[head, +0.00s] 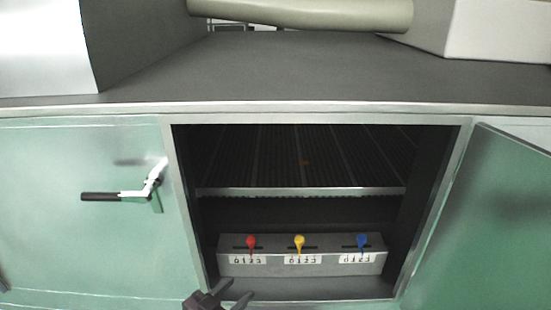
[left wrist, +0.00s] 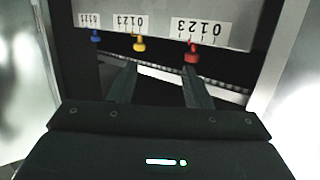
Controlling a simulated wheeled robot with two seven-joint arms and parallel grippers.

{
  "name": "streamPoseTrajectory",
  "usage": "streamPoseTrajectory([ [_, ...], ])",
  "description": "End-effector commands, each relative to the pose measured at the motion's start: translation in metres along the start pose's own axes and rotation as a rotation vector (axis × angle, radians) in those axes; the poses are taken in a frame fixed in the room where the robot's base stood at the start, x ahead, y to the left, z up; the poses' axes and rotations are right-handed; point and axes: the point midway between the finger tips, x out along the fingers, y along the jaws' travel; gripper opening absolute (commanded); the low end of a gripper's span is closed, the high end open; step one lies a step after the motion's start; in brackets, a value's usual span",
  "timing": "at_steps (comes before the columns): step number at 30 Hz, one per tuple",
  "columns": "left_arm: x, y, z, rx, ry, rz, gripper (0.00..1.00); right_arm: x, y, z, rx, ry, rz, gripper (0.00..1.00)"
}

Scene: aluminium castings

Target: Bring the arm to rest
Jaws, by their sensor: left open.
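My left gripper (head: 236,291) is at the bottom of the head view, in front of the open cabinet's lower left edge. Its two fingers are apart with nothing between them. In the left wrist view the open fingers (left wrist: 158,70) point towards a grey control box (head: 302,268). The box has a red knob (head: 251,242), a yellow knob (head: 299,242) and a blue knob (head: 362,242), each over a 0123 scale. The same red knob (left wrist: 192,54) shows in the wrist view just beyond one fingertip; I cannot tell the exact gap. My right gripper is not in view.
A green door (head: 80,215) with a black-handled latch (head: 110,196) is at the left. Another green door (head: 490,220) stands open at the right. A ribbed shelf (head: 300,160) lies above the box. The grey worktop (head: 300,70) is clear in the middle, with a pale roll (head: 300,12) behind.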

Motion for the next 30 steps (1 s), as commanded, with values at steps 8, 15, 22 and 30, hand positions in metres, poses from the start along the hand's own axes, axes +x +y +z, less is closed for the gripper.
streamPoseTrajectory([
  [8,-0.023,-0.006,0.013,-0.046,-0.258,-0.189,0.44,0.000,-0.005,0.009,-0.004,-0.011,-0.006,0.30],
  [15,-0.088,-0.009,0.037,-0.131,-0.631,-0.328,0.44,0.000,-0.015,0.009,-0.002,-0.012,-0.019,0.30],
  [22,-0.141,-0.002,0.051,-0.203,-0.868,-0.359,0.44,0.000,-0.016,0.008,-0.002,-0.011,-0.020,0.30],
  [30,-0.195,0.013,0.057,-0.284,-1.084,-0.353,0.44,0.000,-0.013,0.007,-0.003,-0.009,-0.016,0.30],
])
